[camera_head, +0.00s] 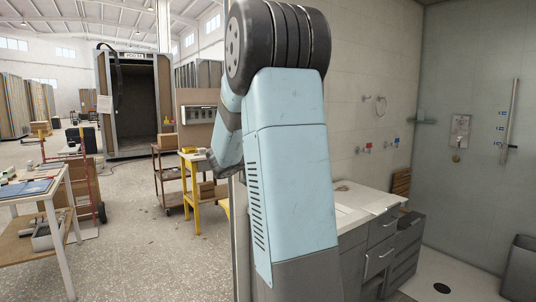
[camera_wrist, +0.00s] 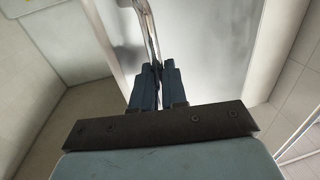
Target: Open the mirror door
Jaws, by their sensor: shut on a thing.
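The mirror door (camera_wrist: 205,45) shows in the wrist view as a grey, reflective panel filling the upper middle. A bright, slightly curved metal strip, which looks like its handle or edge (camera_wrist: 147,22), runs down from the top to the fingers. My gripper (camera_wrist: 157,72) has its blue fingers closed on the lower part of this strip, touching it. The contact itself is partly hidden between the fingers. How far the door stands open is hard to tell. In the head view my arm stands in front, and the gripper and mirror door are not visible.
In the head view a white counter (camera_head: 352,203) with grey drawers (camera_head: 378,258) stands right of my arm. A grey bin (camera_head: 522,268) is at the far right. Yellow-legged and white-legged tables (camera_head: 62,225) stand on the left, with open floor (camera_head: 140,240) between.

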